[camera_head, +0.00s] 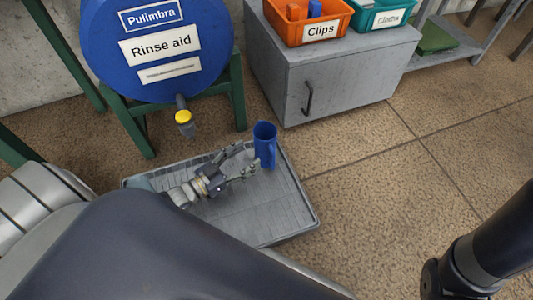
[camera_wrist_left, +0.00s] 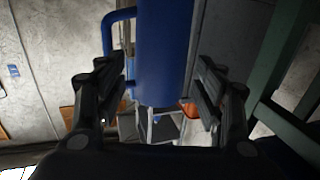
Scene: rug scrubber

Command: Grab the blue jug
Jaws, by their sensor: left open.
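The blue jug (camera_head: 265,145) stands upright near the far right corner of a grey ribbed tray (camera_head: 258,228) in the head view. My left gripper (camera_head: 250,159) comes from the left just above the tray, its fingers spread and pointing at the jug. In the left wrist view the jug (camera_wrist_left: 163,55) fills the upper middle, with its handle on the left. The open fingers of the left gripper (camera_wrist_left: 163,92) stand to either side of its lower end in that picture. I cannot tell whether they touch it. My right gripper is not in view.
A blue drum (camera_head: 160,55) labelled "Rinse aid" rests on a green stand (camera_head: 238,92), its yellow-capped tap (camera_head: 183,117) above the tray's back edge. A grey cabinet (camera_head: 345,78) behind holds an orange "Clips" bin (camera_head: 285,28) and a teal bin (camera_head: 377,17). Open floor lies right of the tray.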

